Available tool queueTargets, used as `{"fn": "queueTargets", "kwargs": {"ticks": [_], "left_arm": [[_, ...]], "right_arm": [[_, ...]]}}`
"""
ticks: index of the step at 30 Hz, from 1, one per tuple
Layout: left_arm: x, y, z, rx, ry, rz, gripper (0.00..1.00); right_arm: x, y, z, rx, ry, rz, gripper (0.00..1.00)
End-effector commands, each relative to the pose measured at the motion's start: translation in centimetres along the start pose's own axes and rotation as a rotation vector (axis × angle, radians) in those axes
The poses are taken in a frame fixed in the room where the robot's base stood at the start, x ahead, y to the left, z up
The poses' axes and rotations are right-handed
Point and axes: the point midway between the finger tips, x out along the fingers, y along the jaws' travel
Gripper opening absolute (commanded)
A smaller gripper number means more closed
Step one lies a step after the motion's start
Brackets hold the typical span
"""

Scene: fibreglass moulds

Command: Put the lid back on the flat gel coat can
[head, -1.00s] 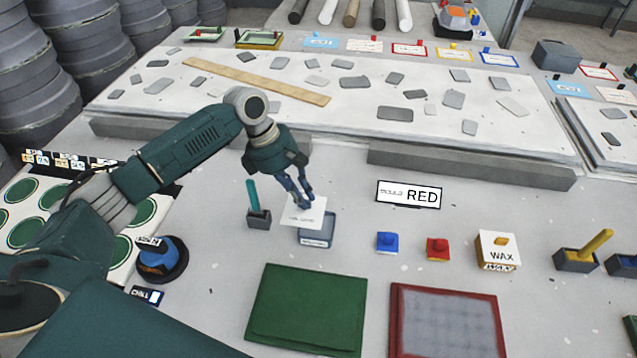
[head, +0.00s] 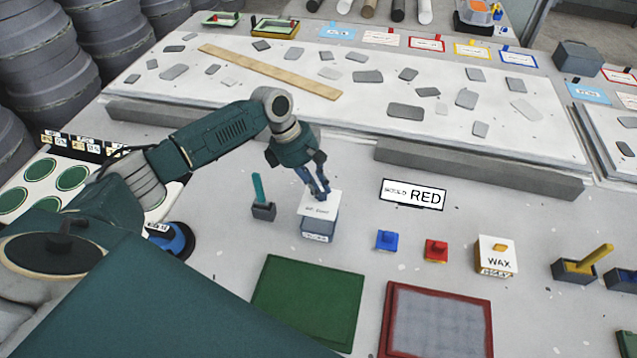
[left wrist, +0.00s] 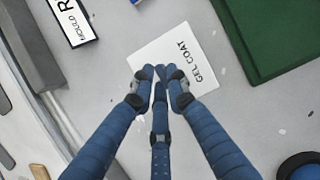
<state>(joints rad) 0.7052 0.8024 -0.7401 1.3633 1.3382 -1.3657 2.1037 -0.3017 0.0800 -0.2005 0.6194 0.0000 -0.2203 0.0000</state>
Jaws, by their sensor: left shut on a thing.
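The lid (head: 320,211) is a white square plate marked GEL COAT. My left gripper (head: 319,194) is shut on the middle of its top, with the fingers pointing down. The flat gel coat can (head: 318,229) is a grey-blue box on the table, directly under the lid in the head view. The lid lines up with the can and covers its top; I cannot tell whether it touches the rim all round. In the left wrist view the lid (left wrist: 205,50) lies beneath the fingertips (left wrist: 162,78) and hides the can. My right gripper is not in view.
A holder with a teal handle (head: 262,210) stands close left of the can. A blue block (head: 387,241), a red block (head: 436,251) and a WAX box (head: 496,256) stand to the right. A RED sign (head: 412,195) is behind, a green panel (head: 308,300) in front.

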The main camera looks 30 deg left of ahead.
Motion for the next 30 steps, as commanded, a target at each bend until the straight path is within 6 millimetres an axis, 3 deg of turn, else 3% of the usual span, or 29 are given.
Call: {"fn": "queueTargets", "kwargs": {"ticks": [15,30], "left_arm": [[4.9,0.0,-2.0,-0.001,0.001,-0.002,0.0],[5.7,0.0,-2.4,0.0,0.001,-0.001,0.0]], "right_arm": [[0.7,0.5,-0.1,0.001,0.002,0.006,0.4],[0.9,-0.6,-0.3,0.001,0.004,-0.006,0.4]]}}
